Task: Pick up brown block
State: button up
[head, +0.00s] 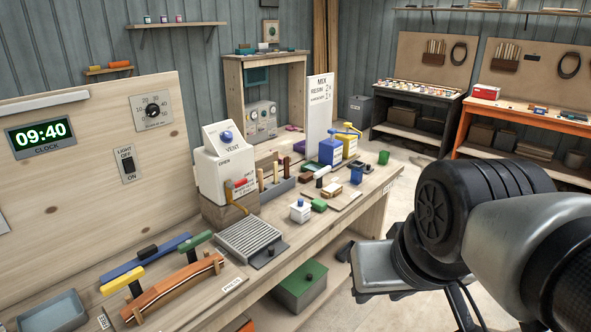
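I cannot tell which of the two is the brown block. My gripper (378,290) hangs at the lower right, in front of the bench edge and well apart from both blocks. Its fingers are mostly hidden, and I cannot see whether they are open or shut.
The wooden bench (350,215) has bare front room. A green box (300,287) sits below.

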aim_at(305, 179)
jog(key=i+l+u, duration=0.15)
jog(key=u, duration=0.3)
jog(key=i+l+u, duration=0.2)
jog(key=u, duration=0.25)
jog(key=i+l+u, duration=0.15)
jog(key=l, duration=0.2)
jog(key=i+l+u, duration=0.15)
jog(key=l, duration=0.2)
jog(key=i+l+u, duration=0.1)
jog(key=l, duration=0.3)
jog(key=i+l, duration=0.15)
jog(key=l, duration=0.25)
jog(key=i+l, duration=0.1)
jog(key=l, duration=0.35)
jog(key=i+l+u, duration=0.1)
jog(key=l, duration=0.3)
jog(key=i+l, duration=0.15)
jog(key=l, duration=0.3)
jog(key=i+l, duration=0.15)
jog(key=l, duration=0.25)
jog(key=i+l, duration=0.1)
jog(key=l, duration=0.35)
jog(key=i+l+u, duration=0.1)
jog(key=l, duration=0.3)
